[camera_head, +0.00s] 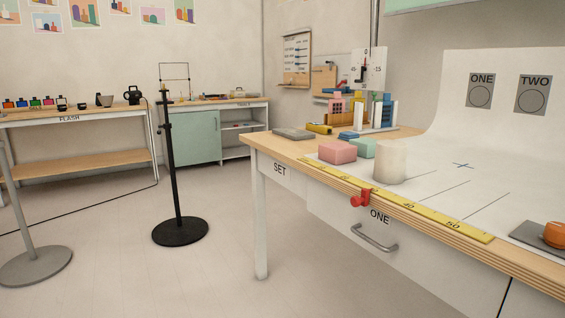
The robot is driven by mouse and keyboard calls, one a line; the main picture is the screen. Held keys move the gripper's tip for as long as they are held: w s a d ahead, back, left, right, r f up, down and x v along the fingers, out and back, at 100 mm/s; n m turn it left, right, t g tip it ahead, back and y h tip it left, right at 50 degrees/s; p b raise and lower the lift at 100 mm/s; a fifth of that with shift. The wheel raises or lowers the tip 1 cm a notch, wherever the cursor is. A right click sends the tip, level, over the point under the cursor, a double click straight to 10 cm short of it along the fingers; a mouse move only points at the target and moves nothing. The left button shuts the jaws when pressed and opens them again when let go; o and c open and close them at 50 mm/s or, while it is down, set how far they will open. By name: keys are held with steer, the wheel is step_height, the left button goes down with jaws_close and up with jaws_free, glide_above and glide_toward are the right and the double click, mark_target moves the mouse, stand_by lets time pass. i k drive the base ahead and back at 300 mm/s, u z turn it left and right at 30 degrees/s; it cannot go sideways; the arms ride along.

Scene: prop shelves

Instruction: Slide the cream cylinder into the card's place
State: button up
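The cream cylinder (390,162) stands upright on the white sheet (430,182) at the left of the set table, just behind the yellow ruler (408,205). A pink block (338,152) and a pale green block (362,148) are to its left. A thin blue cross (462,165) is marked on the sheet to its right, among dark lines. Two grey cards, ONE (481,91) and TWO (533,95), each with a circle, show on the upright backdrop. I cannot tell which card the task means. My gripper is not in view.
A red clamp (361,198) sits at the table's front edge above a drawer handle (374,237). An orange object (555,234) rests on a dark mat at the right. Colored models (360,108) stand at the back. A black stand (176,160) is on the floor.

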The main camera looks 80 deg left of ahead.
mark_target(391, 154)
steer(key=u, duration=1.1)
steer(key=k, duration=0.2)
steer(key=u, duration=1.1)
steer(key=k, duration=0.55)
steer(key=u, duration=0.75)
steer(key=i, duration=1.4)
steer(key=z, duration=0.85)
steer(key=i, duration=0.7)
steer(key=z, duration=0.7)
